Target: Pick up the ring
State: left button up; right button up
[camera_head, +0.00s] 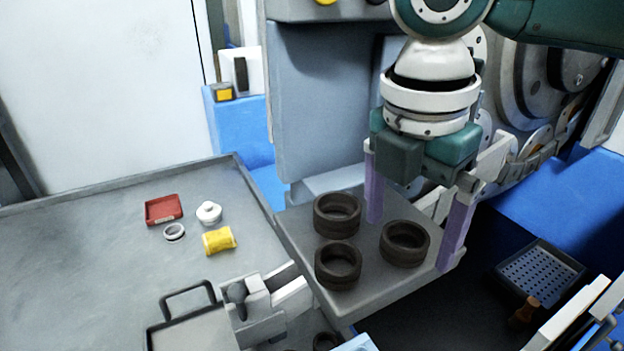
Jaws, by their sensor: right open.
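Three dark brown rings lie flat on a grey plate (296,240). One ring (337,231) is at the back, one ring (338,281) is at the front, and one ring (404,259) is at the right. My right gripper (411,244) points down over the plate's right part with its two purple fingers spread wide. The right ring shows between the fingers, with a gap on each side. Whether the fingertips reach down to the plate is hard to tell. My left gripper is not in view.
A grey table (90,265) on the left holds a red tray (163,209), a white knobbed part (209,212), a small metal ring (174,232) and a yellow block (219,240). A grey-white fixture (265,300) stands near the plate's left edge. Machine parts crowd the right; a perforated tray (540,275) lies lower right.

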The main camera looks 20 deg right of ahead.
jog(key=shift+f, duration=0.45)
jog(key=shift+c, duration=0.3)
jog(key=c, duration=1.5)
